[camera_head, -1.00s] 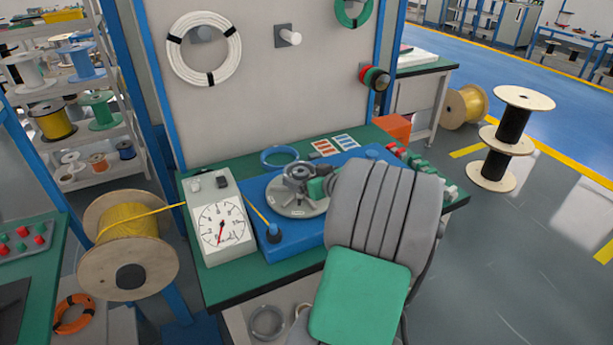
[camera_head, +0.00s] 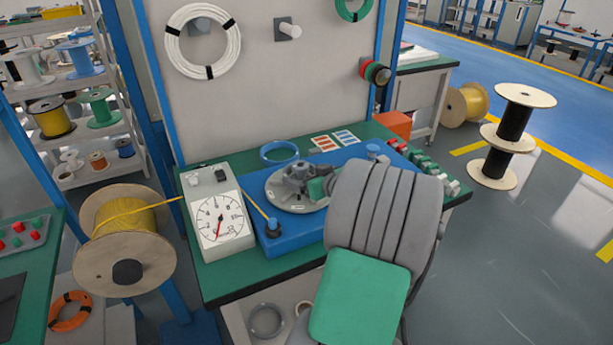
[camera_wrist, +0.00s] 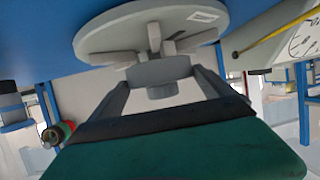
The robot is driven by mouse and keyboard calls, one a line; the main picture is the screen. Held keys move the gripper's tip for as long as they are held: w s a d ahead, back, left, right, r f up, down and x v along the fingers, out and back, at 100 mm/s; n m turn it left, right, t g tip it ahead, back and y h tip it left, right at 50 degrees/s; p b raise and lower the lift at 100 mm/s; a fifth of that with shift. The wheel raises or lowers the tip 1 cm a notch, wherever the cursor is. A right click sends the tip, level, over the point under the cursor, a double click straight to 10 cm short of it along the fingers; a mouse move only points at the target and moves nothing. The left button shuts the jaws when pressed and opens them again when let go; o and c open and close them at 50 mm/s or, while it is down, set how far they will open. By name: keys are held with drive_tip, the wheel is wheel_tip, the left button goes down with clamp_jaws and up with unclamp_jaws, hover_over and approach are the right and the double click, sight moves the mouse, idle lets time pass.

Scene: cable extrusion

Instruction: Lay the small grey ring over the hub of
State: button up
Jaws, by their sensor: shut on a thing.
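The round grey disc (camera_head: 296,207) lies on the blue machine base (camera_head: 283,237), with grey posts and a hub in its middle; it shows at the top of the wrist view (camera_wrist: 110,42). My gripper (camera_wrist: 162,82) is shut on the small grey ring (camera_wrist: 158,71), close against the disc's middle. In the head view the ring (camera_head: 299,170) appears over the hub, partly hidden by the posts and my gripper. I cannot tell whether it fully surrounds the hub or rests on it.
A dial gauge box (camera_head: 217,217) stands left of the base, with a yellow cable running past to a yellow spool (camera_head: 128,225). A blue ring (camera_head: 279,153) lies behind the base. Green and red connectors (camera_head: 420,164) line the right edge. My own arm covers the front right.

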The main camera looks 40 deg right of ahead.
drive_tip(key=shift+f+b, duration=0.45)
drive_tip(key=shift+b, duration=0.15)
idle(0.4)
drive_tip(key=o, duration=1.2)
drive_tip(key=shift+r, duration=0.1)
wheel_tip(320, 180, up, 8)
drive_tip(key=p, duration=0.4)
